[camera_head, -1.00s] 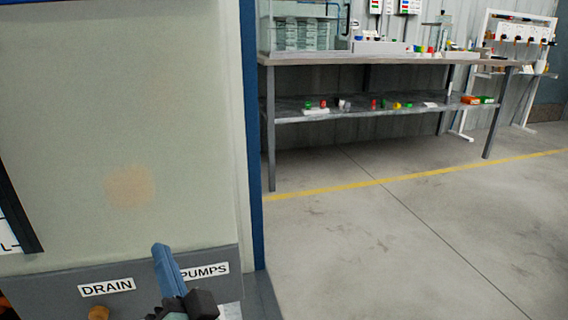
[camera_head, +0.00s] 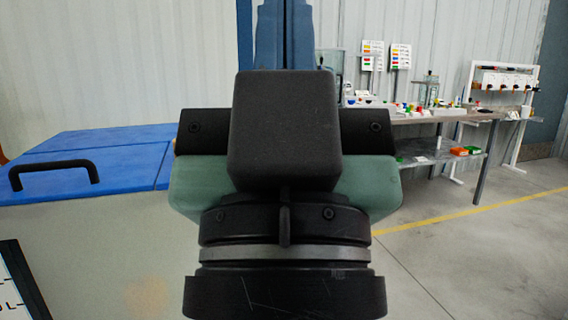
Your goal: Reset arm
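My gripper (camera_head: 284,35) is raised in front of the camera and fills the middle of the head view. I see it from behind: a black block, a green housing and a dark wrist below. Its blue fingers point up at the top edge of the picture and lie close side by side, with a thin dark line between them. The fingertips are cut off by the top edge, so I cannot tell how far they are apart or whether anything is between them.
A blue lid with a black handle (camera_head: 52,168) lies on the pale cabinet (camera_head: 100,240) at left. A workbench (camera_head: 440,118) with small coloured parts stands behind at right, partly hidden by my gripper. A white rack (camera_head: 506,82) stands further right. The floor (camera_head: 480,255) at right is clear.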

